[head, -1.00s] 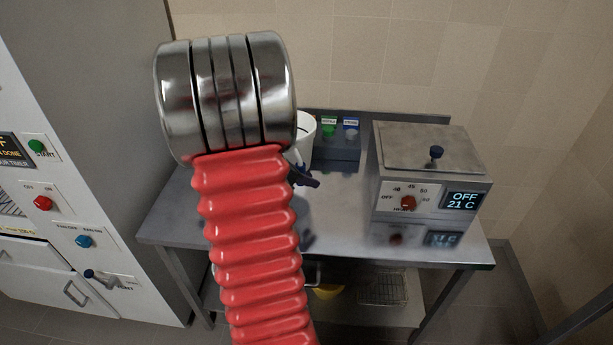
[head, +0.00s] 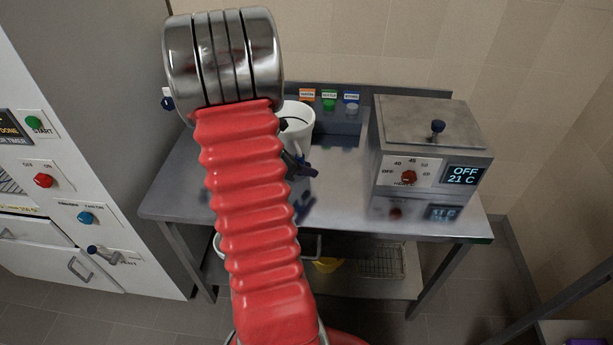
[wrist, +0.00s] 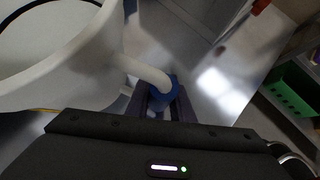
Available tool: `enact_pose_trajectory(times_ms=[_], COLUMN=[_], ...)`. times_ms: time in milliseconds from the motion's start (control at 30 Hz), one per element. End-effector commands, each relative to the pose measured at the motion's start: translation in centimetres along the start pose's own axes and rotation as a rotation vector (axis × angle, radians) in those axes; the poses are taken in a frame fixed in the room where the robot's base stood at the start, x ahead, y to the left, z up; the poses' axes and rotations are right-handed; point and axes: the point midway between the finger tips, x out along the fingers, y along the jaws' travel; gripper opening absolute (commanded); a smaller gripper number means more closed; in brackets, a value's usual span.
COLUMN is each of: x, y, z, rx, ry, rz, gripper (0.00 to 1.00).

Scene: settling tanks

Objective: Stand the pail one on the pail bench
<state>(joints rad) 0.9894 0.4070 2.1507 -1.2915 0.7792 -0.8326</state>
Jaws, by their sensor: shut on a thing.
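The white pail (head: 300,122) is over the back left of the steel bench (head: 345,215), partly hidden behind my red arm. In the wrist view the pail (wrist: 60,70) fills the upper left, and a pale handle arm runs from its wall to a blue grip (wrist: 163,90). My gripper (head: 302,167) is shut on this blue grip; its dark jaws also show in the wrist view (wrist: 160,105). A dark reflection of the gripper lies below it on the bench top, with a gap between. The pail's base is hidden, so I cannot tell whether it touches the bench.
A steel heated box (head: 400,150) reading OFF 21 C stands on the bench's right. A rack with orange, green and blue labels (head: 330,105) is at the back. A white control cabinet (head: 60,200) stands left. The lower shelf holds a wire basket (head: 382,262).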

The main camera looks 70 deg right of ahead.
Motion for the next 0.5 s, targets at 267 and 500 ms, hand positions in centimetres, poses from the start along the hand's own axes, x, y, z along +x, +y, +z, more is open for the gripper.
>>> enact_pose_trajectory(times_ms=[267,500], x=[0.0,1.4], y=[0.0,-0.1], z=[0.0,-1.5], rx=[0.001,-0.001], ry=[-0.001,0.0], rz=[0.001,-0.003], gripper=[0.0,0.0])
